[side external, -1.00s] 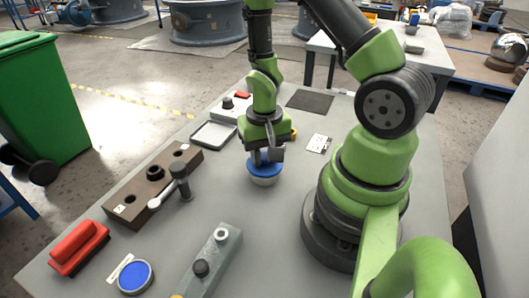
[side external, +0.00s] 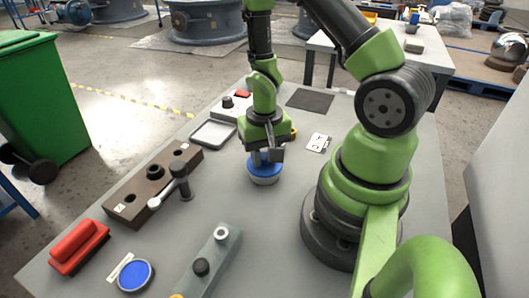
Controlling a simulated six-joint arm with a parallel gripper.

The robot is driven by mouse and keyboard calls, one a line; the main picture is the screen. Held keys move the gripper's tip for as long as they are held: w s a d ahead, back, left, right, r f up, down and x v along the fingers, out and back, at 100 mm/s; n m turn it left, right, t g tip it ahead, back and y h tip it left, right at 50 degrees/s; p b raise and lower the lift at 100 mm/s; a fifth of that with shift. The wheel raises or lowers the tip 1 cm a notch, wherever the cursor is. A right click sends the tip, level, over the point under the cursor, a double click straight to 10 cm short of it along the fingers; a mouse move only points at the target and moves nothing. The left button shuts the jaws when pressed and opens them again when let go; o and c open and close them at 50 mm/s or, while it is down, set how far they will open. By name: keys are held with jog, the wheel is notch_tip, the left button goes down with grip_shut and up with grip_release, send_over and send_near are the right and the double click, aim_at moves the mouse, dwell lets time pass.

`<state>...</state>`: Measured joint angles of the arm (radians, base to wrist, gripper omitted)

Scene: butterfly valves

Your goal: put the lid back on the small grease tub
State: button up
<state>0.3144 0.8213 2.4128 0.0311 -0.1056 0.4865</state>
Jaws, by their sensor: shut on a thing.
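The small grease tub (side external: 264,180) is a pale round tub standing on the grey table below my gripper. The blue lid (side external: 263,166) sits at the tub's mouth and looks level. I cannot tell from this view whether it is pressed fully down. My gripper (side external: 266,156) points straight down over the tub, its fingers shut on the lid. The fingers hide part of the lid's top.
A brown block with holes (side external: 152,187) and a dark-handled tool (side external: 179,180) lie to the left. A red-handled brush (side external: 78,247), a blue round disc (side external: 135,275) and a grey fixture (side external: 207,262) are in front. A shallow tray (side external: 213,134) lies behind. Table around the tub is clear.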

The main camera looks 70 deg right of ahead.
dwell(0.4)
jog(key=o, duration=1.4)
jog(key=shift+o, duration=0.2)
jog(key=shift+r, duration=2.5)
grip_shut()
jog(key=shift+f, duration=0.3)
